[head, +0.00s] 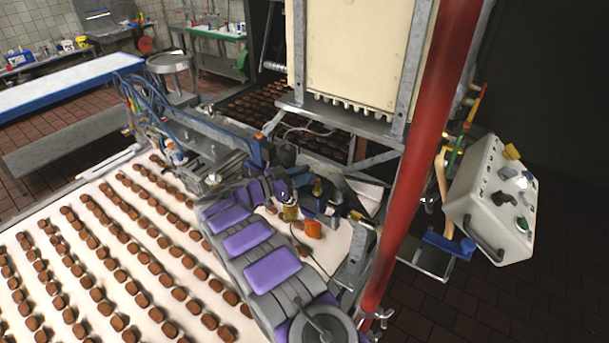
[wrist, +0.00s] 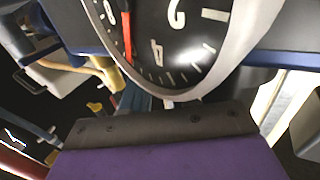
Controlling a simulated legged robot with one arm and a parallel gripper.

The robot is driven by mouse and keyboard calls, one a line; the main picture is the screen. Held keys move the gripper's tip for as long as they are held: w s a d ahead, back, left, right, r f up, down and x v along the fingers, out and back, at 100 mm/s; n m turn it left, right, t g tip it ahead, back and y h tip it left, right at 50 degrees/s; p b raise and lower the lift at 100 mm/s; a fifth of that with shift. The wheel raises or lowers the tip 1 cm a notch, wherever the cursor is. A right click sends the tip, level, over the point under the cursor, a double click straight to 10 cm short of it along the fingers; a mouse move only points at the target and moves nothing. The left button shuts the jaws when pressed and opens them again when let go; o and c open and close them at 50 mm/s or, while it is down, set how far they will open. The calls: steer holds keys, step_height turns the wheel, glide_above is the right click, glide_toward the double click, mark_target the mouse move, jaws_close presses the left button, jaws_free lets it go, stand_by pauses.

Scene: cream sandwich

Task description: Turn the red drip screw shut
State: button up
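I cannot make out a red drip screw for certain in either view. A small orange-red part (head: 313,228) sits beside my arm near the belt's right edge in the head view; I cannot tell what it is. My gripper (head: 292,178) is at the blue and dark fittings below the cream machine, small and partly hidden there. In the wrist view a round black gauge (wrist: 165,45) with white numbers and a red needle fills the top, very close. A dark and purple part of my gripper spans the bottom; its fingertips are not clear.
A white belt (head: 30,225) with rows of brown sandwiches lies at left. A thick red pole (head: 420,150) stands right of my arm. A control box (head: 497,200) with knobs is beyond it. The cream machine (head: 355,45) rises behind the fittings.

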steer(key=shift+o, duration=0.6)
steer(key=shift+w+a, duration=0.1)
steer(key=shift+a, duration=0.1)
steer(key=shift+f, duration=0.1)
steer(key=shift+d, duration=0.1)
steer(key=shift+s+a, duration=0.2)
steer(key=shift+s, duration=0.05)
steer(key=b+v, duration=0.3)
steer(key=v, duration=1.4)
steer(key=shift+w, duration=0.15)
